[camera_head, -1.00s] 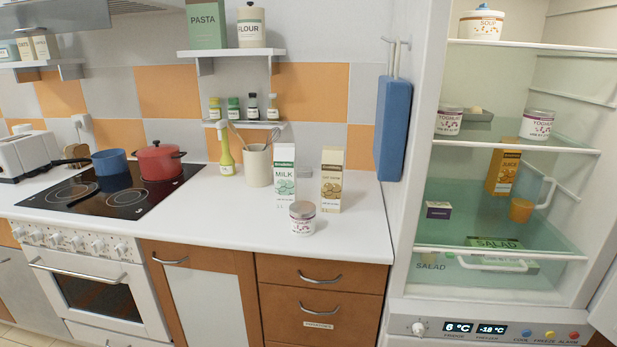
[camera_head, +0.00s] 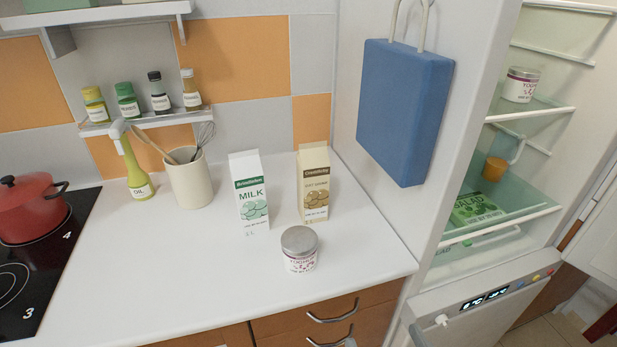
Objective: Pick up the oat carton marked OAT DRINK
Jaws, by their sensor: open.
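The oat carton (camera_head: 315,190) stands upright on the white counter. A yoghurt tub (camera_head: 299,250) with a grey lid stands in front of the two cartons, nearer the counter's front edge. The oat carton's front is fully visible.
A cream utensil pot (camera_head: 190,182) and a yellow oil bottle (camera_head: 136,175) stand left of the cartons. The open fridge (camera_head: 510,225) is at right.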

